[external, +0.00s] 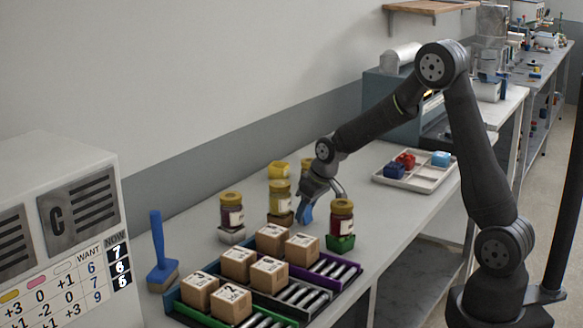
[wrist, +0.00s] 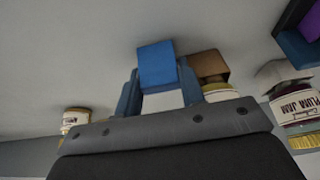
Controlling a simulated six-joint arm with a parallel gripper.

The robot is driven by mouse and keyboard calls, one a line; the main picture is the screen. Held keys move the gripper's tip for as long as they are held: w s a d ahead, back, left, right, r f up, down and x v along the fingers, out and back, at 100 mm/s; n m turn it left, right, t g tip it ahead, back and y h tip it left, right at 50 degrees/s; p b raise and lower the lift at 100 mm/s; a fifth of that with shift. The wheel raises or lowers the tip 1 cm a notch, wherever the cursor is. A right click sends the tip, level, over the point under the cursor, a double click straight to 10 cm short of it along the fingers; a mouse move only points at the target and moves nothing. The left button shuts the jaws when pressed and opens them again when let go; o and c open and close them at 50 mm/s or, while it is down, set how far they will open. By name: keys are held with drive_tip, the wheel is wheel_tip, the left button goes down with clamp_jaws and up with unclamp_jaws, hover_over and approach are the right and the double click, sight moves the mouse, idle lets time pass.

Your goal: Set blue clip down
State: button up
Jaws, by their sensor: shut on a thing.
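My gripper (external: 312,200) is low over the bench, among the jars. It is shut on the blue clip (external: 306,214), whose lower part shows below the fingers. In the wrist view the blue clip (wrist: 157,65) is a plain blue block between the two fingers of my gripper (wrist: 158,88). I cannot tell whether the clip touches the bench top.
A jar on a brown block (external: 280,218) stands left of my gripper; a jar on a green block (external: 341,242) stands right. Boxes sit on roller lanes (external: 298,294) in front. A white tray (external: 430,183) holds coloured blocks. A blue-handled brush (external: 158,245) stands left.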

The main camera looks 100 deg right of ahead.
drive_tip(key=shift+f, duration=0.25)
drive_tip(key=o, duration=1)
drive_tip(key=v, duration=1.1)
drive_tip(key=shift+r, duration=0.2)
drive_tip(key=shift+s+a+r, duration=0.15)
drive_tip(key=shift+r, duration=0.25)
drive_tip(key=c, duration=0.3)
